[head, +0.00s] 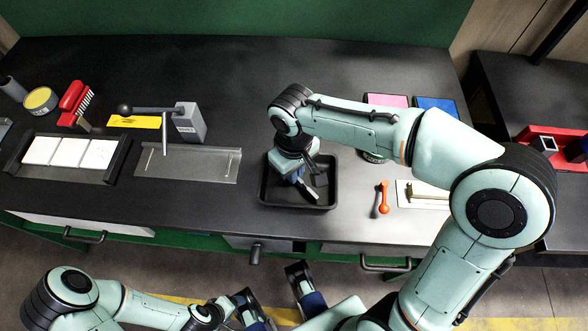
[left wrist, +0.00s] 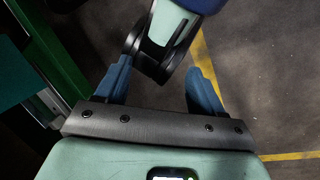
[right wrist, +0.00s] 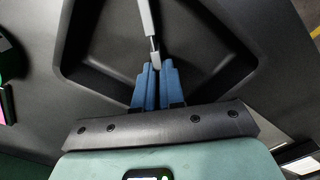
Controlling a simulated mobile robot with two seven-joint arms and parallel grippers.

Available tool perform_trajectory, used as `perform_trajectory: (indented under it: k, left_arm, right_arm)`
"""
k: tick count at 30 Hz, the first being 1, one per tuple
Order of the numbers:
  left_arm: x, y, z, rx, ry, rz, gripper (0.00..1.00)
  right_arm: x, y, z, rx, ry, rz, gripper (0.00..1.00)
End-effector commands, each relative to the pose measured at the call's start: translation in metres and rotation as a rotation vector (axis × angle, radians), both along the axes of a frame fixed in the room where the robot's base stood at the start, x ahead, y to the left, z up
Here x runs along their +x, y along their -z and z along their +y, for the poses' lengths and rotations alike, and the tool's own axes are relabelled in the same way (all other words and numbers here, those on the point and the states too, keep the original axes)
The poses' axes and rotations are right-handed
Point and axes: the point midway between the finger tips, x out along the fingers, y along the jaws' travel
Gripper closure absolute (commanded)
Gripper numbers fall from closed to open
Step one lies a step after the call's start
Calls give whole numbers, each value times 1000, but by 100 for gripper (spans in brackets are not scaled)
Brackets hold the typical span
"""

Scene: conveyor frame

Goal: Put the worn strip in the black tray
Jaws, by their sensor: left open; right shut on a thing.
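The black tray (head: 264,190) lies on the dark bench, and its rim and sloping walls surround the right gripper in the right wrist view (right wrist: 235,75). My right gripper (head: 298,178) is low over or inside the tray, its blue fingers (right wrist: 152,78) shut on the worn strip. The strip (head: 310,191) is thin and pale grey; in the right wrist view (right wrist: 147,22) it runs away from the fingertips over the tray floor. I cannot tell whether it touches the floor. My left gripper (left wrist: 160,68) is open and empty, below the bench's front edge.
A grey plate (head: 190,163) and a holder with white tiles (head: 70,152) stand left of the tray. A grey block with a lever (head: 189,122) is behind. An orange-handled tool (head: 383,198) and a white card (head: 420,204) lie to the right.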

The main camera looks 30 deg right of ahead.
Motion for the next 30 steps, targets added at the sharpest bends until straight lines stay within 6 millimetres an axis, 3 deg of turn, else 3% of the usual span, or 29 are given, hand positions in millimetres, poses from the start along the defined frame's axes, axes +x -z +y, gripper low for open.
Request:
perform_trajectory:
  k: [7, 9, 10, 20, 23, 30]
  left_arm:
    - [3, 3, 1, 3, -3, -7, 32]
    - [3, 2, 1, 3, -3, -8, 32]
    - [3, 2, 1, 3, -3, -7, 32]
    - [0, 0, 0, 0, 0, -1, 32]
    - [-5, -5, -2, -6, 5, 13, 32]
    - [-20, -23, -8, -24, 21, 55, 32]
  right_arm:
    - [0, 4, 0, 0, 0, 0, 100]
    - [0, 3, 0, 0, 0, 0, 69]
    - [0, 3, 0, 0, 0, 0, 66]
    - [0, -1, 0, 0, 0, 0, 66]
    - [0, -12, 0, 0, 0, -2, 66]
    - [1, -63, 0, 1, 1, -5, 66]
